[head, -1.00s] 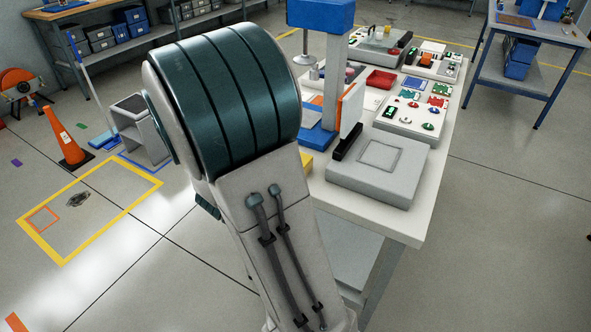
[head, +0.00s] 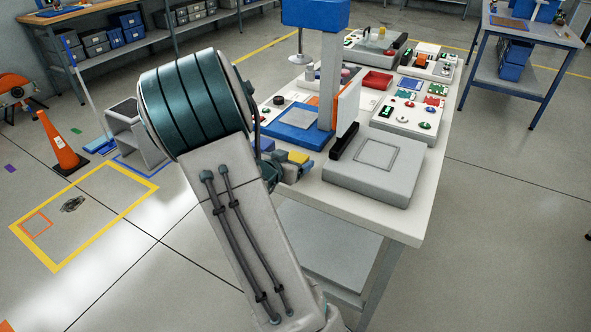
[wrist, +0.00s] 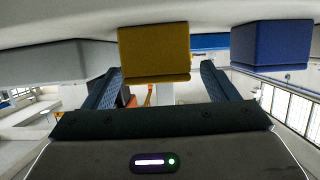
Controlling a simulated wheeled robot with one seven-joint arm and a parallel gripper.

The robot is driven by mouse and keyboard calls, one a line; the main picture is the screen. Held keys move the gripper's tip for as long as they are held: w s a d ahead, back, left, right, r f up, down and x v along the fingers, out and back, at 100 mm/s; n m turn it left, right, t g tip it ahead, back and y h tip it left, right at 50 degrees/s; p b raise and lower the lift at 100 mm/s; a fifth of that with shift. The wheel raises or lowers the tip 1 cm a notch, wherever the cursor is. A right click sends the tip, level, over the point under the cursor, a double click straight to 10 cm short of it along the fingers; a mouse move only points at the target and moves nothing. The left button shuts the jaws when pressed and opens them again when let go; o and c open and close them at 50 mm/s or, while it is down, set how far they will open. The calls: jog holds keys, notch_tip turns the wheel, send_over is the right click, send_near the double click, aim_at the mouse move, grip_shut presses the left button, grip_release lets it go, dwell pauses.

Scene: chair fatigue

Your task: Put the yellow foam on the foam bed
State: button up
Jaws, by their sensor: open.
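The yellow foam (head: 298,157) is a small block near the table's left front edge, partly hidden by my arm in the head view. In the wrist view the yellow foam (wrist: 154,50) is at the top middle. My gripper (wrist: 160,70) is open, with one finger towards each side of it; I cannot tell whether they touch it. My gripper (head: 294,170) is partly hidden in the head view.
A blue foam block (wrist: 270,45) sits right of the yellow one in the wrist view. A blue press (head: 330,85) with an upright white panel (head: 348,105) stands behind. Control panels (head: 405,120) fill the table's far part.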

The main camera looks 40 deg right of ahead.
aim_at(295, 159)
jog(key=x, duration=0.3)
jog(key=shift+d, duration=0.3)
jog(key=c, duration=1.1)
